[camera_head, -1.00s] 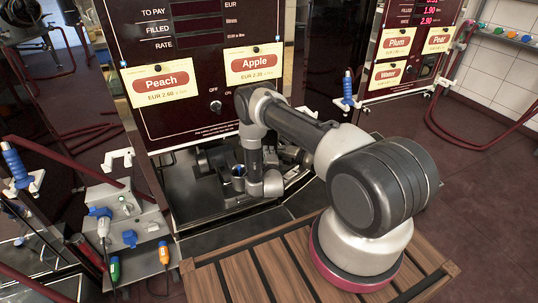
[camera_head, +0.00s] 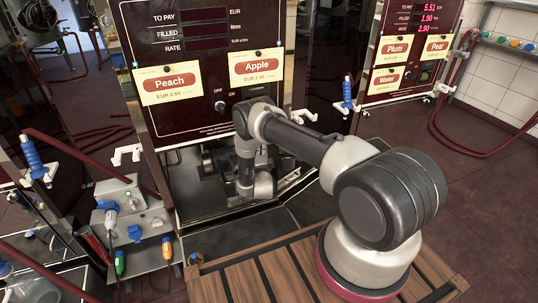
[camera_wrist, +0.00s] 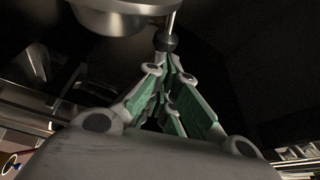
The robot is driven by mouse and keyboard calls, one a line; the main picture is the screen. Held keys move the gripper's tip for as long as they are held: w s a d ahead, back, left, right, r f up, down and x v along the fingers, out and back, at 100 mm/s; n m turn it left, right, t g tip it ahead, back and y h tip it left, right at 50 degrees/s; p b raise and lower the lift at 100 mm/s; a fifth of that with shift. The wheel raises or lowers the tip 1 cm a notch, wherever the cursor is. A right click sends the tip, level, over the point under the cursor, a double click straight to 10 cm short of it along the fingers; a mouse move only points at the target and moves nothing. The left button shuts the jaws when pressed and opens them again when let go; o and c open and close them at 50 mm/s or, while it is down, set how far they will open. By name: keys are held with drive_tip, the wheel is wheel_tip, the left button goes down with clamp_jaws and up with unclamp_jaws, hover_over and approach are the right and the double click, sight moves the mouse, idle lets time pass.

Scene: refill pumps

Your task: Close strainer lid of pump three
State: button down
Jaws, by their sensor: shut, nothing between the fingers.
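In the head view my arm reaches into the dark, metal-edged bay (camera_head: 190,192) under the panel with the Peach and Apple labels. My gripper is hidden there behind the arm's own links. In the wrist view my gripper (camera_wrist: 164,66) is shut and empty, with green pads on its fingers. Just beyond the fingertips is a black knob (camera_wrist: 169,43) on a thin metal rod; I cannot tell whether they touch. A pale round metal part (camera_wrist: 116,15) hangs at the top, left of the rod. I cannot tell which part is the strainer lid or how far open it is.
A wooden slatted top (camera_head: 248,276) lies under my arm's base. A grey box with hand nozzles (camera_head: 128,215) stands left of the bay. A second pump panel (camera_head: 412,48) with Plum, Pear and Water labels is at right, with a red hose beside it. Floor at right is clear.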

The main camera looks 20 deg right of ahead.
drive_tip(key=a+f+n, duration=0.2)
drive_tip(key=a+f, duration=0.1)
drive_tip(key=a, duration=0.4)
drive_tip(key=a+f+n+t, duration=0.1)
drive_tip(key=a+f+n, duration=0.2)
drive_tip(key=a, duration=0.5)
drive_tip(key=shift+t+y, duration=0.3)
drive_tip(key=shift+a, duration=0.15)
idle(0.4)
